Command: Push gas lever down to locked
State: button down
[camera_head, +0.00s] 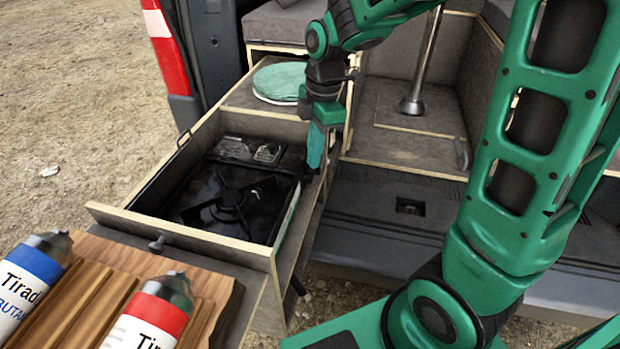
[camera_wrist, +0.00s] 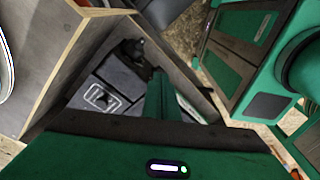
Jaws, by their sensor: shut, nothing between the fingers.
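A black gas stove (camera_head: 232,203) sits in the pulled-out wooden drawer in the head view. At its back is a dark panel (camera_head: 252,151) with a printed plate. My gripper (camera_head: 312,170) points down at the stove's back right corner, beside the drawer's right wall. Its fingers are shut and hold nothing. The gas lever cannot be made out; it may be hidden by my gripper. In the wrist view, the dark stove panel with a white-outlined label (camera_wrist: 103,97) and a black knob-like part (camera_wrist: 133,50) show close to the drawer's wooden wall.
Two gas cartridges, one blue-banded (camera_head: 28,278) and one red-banded (camera_head: 155,312), lie on a wooden board (camera_head: 85,318) in front of the drawer. A round green-topped item (camera_head: 280,82) sits behind the stove. A metal table post (camera_head: 420,70) stands to the right.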

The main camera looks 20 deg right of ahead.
jog(key=shift+a+f, duration=0.2)
jog(key=shift+f, duration=2.65)
jog(key=d, duration=0.1)
jog(key=d+r, duration=0.1)
jog(key=d, duration=0.1)
jog(key=shift+r, duration=0.1)
jog(key=shift+r, duration=0.1)
send_near(312, 177)
jog(key=d+r, duration=0.3)
jog(key=shift+w+d+r, duration=0.1)
jog(key=shift+w+d, duration=0.05)
jog(key=shift+w, duration=0.1)
